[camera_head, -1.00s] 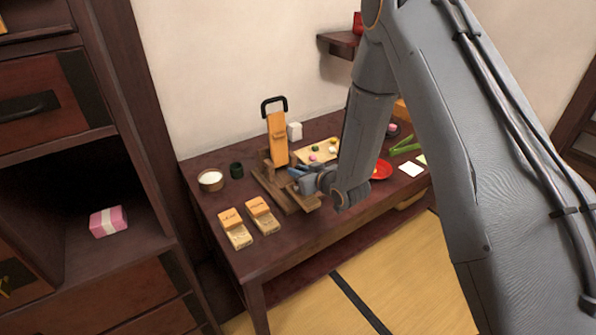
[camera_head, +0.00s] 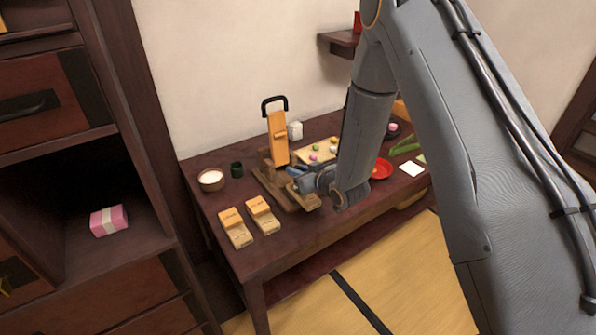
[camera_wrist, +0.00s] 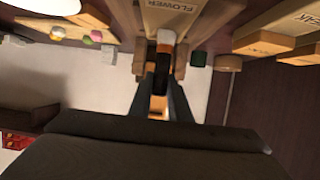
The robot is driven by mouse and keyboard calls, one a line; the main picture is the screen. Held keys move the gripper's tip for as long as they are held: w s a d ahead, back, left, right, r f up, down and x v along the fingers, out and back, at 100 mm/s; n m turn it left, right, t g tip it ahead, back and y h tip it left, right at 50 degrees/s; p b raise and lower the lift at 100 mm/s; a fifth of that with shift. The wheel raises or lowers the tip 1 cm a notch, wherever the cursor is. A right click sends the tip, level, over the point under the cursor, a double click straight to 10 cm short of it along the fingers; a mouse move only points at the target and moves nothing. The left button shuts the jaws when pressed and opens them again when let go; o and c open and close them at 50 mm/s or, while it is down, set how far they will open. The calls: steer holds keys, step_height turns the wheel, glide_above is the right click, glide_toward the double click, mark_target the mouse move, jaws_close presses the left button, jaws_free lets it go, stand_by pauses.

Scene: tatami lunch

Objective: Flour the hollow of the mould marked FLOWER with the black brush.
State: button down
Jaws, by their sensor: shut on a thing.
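The mould marked FLOWER (camera_wrist: 178,14) is a pale wooden block at the top of the wrist view. In the head view a pale wooden end (camera_head: 307,202) shows just below my gripper, mostly hidden, and I cannot read a mark on it. My gripper (camera_wrist: 162,80) is shut on the black brush (camera_wrist: 163,60), which has an orange band and a white tip. The tip points at the near end of the FLOWER mould; I cannot tell whether they touch. The mould's hollow cannot be made out. My gripper (camera_head: 297,180) also shows in the head view.
An upright wooden piece with a black handle (camera_head: 278,138) stands behind my gripper. Two other moulds (camera_head: 236,228) (camera_head: 262,214) lie front left. A bowl of white flour (camera_head: 211,180), a green cup (camera_head: 237,169), a board of sweets (camera_head: 318,151) and a red dish (camera_head: 382,169) are around.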

steer(key=shift+w+d, duration=0.1)
steer(key=shift+w, duration=0.1)
steer(key=shift+s+d, duration=0.2)
steer(key=shift+s, duration=0.1)
steer(key=shift+w, duration=0.25)
stand_by(0.3)
steer(key=shift+s+a, duration=0.25)
steer(key=shift+a, duration=0.05)
steer(key=shift+w+d, duration=0.1)
steer(key=shift+w, duration=0.2)
stand_by(0.3)
steer(key=shift+s+d, duration=0.2)
steer(key=shift+s, duration=0.15)
steer(key=shift+w+a, duration=0.15)
steer(key=shift+w, duration=0.05)
steer(key=shift+r, duration=0.2)
stand_by(0.4)
